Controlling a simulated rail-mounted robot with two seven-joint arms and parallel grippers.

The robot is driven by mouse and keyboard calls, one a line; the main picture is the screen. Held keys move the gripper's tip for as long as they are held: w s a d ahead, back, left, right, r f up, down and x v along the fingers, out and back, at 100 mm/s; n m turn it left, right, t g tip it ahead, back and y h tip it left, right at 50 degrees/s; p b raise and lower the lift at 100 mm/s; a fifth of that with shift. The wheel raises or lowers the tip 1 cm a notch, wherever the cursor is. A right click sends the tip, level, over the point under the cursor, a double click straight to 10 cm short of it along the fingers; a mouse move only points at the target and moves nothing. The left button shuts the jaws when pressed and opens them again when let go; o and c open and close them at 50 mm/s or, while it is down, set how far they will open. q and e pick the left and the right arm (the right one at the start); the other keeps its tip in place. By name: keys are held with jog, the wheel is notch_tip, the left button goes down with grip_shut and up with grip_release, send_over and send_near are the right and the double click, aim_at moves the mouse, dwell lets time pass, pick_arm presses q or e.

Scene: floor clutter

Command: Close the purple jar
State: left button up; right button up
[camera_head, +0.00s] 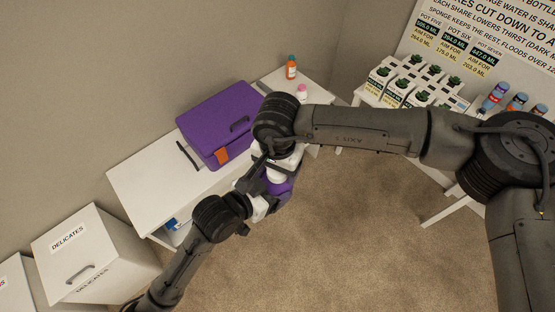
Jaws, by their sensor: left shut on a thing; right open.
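The purple jar (281,188) is held in the air in front of the white bench, partly hidden by my grippers. A white top, seemingly its lid (276,177), shows just above the purple body; I cannot tell whether it is seated. My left gripper (267,190) comes from the lower left and is shut on the jar. My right gripper (282,163) comes from the right and is open right above the white top. Its fingertips are mostly hidden by its own wrist, so contact is unclear.
A purple case (215,118) stands on the white bench (140,182), with an orange-capped bottle (291,68) and a pink-capped bottle (302,92) at its far end. Potted plants (415,85) fill a right-hand table. Carpet below is clear.

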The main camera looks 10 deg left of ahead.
jog(key=shift+f, duration=0.2)
jog(key=shift+c, duration=0.4)
jog(key=c, duration=0.9)
jog(key=shift+o, duration=0.2)
jog(key=shift+m, duration=0.9)
jog(key=o, duration=1.1)
jog(key=shift+r, duration=0.1)
notch_tip(320, 180, up, 12)
jog(key=shift+f, duration=0.1)
